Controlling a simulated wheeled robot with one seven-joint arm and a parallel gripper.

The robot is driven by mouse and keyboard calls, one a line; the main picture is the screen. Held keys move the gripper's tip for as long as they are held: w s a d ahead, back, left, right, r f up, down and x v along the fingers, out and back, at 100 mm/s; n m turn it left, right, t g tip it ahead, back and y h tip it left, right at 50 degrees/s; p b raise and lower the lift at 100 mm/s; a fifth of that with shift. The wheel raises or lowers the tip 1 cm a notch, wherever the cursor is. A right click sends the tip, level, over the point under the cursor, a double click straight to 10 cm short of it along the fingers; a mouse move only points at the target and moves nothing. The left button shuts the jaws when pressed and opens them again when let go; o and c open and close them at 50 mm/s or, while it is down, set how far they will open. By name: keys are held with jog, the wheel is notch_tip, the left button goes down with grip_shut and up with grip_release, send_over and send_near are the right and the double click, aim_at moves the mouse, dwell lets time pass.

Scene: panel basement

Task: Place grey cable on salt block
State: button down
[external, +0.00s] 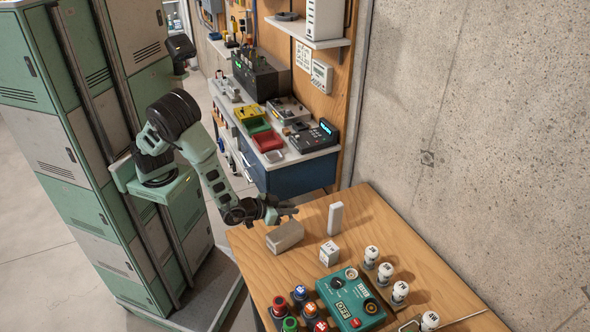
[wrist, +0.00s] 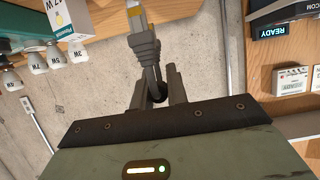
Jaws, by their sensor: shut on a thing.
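My gripper (external: 284,211) is above the left edge of the wooden table, with its fingers pointing right. In the wrist view the two fingers (wrist: 161,88) are shut on the grey cable (wrist: 148,50), gripping its ribbed boot. A plug with gold contacts points away from the fingers. In the external view the cable is too small to make out. A pale grey block (external: 285,236) lies on the table just below my gripper, apart from it. It may be the salt block; no label on it is readable. The wrist view does not clearly show it.
A white upright block (external: 335,218) and a small bulb box (external: 329,254) stand right of the grey block. A green tester (external: 349,300), several bulbs (external: 400,290) and coloured knobs (external: 299,291) fill the near part. A concrete wall (external: 470,140) rises behind; a blue workbench (external: 295,175) stands farther back.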

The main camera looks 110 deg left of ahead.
jog(key=shift+f, duration=1.9)
jog(key=shift+f, duration=0.1)
jog(key=c, duration=1.4)
grip_release()
